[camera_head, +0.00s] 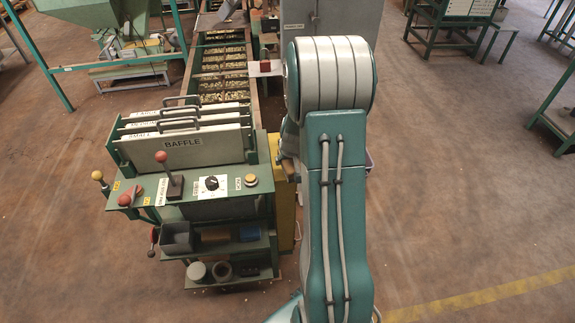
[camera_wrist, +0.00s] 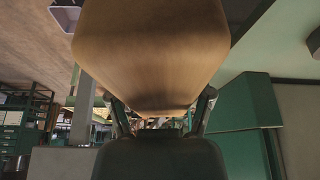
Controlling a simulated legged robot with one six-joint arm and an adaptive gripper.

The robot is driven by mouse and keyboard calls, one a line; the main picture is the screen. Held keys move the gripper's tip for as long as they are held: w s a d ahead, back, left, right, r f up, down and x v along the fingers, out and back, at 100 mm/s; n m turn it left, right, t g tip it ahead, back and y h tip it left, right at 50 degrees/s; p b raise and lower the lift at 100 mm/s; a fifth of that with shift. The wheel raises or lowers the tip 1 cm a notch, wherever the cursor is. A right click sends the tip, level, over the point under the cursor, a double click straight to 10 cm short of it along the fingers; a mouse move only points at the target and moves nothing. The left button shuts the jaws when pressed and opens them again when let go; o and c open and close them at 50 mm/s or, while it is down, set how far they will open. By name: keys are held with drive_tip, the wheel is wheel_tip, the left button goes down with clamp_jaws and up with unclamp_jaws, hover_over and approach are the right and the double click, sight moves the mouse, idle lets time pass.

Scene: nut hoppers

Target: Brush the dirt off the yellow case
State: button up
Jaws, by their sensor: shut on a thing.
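The yellow case (camera_head: 285,212) stands at the right side of the green machine in the head view. My arm covers part of that area, and I cannot make out dirt on the case at this size. In the wrist view my gripper (camera_wrist: 161,100) has its two fingers on either side of a wide, smooth brown wooden piece, which looks like the brush (camera_wrist: 150,45). The gripper is shut on it. Its bristles do not show. I cannot tell whether the brush touches the case.
The green machine's control panel (camera_head: 225,188) has levers and knobs. Baffle plates (camera_head: 185,147) stand behind it, and a conveyor (camera_head: 222,65) runs back from them. A grey cabinet (camera_head: 345,20) is at the back. The brown floor to the right is open.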

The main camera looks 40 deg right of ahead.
drive_tip(key=shift+r, duration=0.5)
drive_tip(key=shift+r, duration=1.55)
